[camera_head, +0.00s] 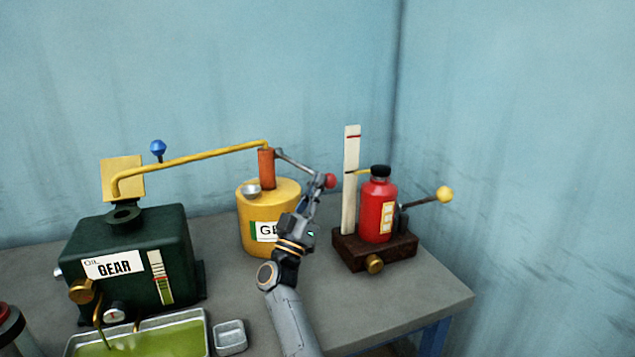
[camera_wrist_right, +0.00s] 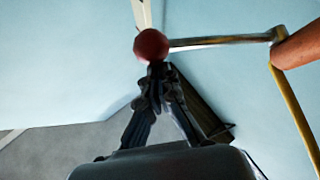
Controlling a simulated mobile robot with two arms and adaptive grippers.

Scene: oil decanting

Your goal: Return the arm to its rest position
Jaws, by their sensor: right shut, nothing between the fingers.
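My right arm reaches up from the bottom of the head view. My right gripper (camera_head: 318,184) is shut and empty, its tips beside the red ball knob (camera_head: 330,181) of the pump lever on the yellow can (camera_head: 270,215). In the wrist view the closed fingertips (camera_wrist_right: 157,68) are just below the red ball (camera_wrist_right: 151,46); I cannot tell whether they touch it. The lever rod (camera_wrist_right: 220,42) runs right from the ball to the orange-brown pump post (camera_wrist_right: 298,45). My left gripper is not in view.
The dark green gear oil box (camera_head: 130,245) stands left, with a tray of green oil (camera_head: 208,340) and a small metal dish (camera_head: 230,336) in front. A red bottle (camera_head: 377,210) on a brown base (camera_head: 350,250) stands right, with a yellow-knobbed lever (camera_head: 444,194). The table's right front is clear.

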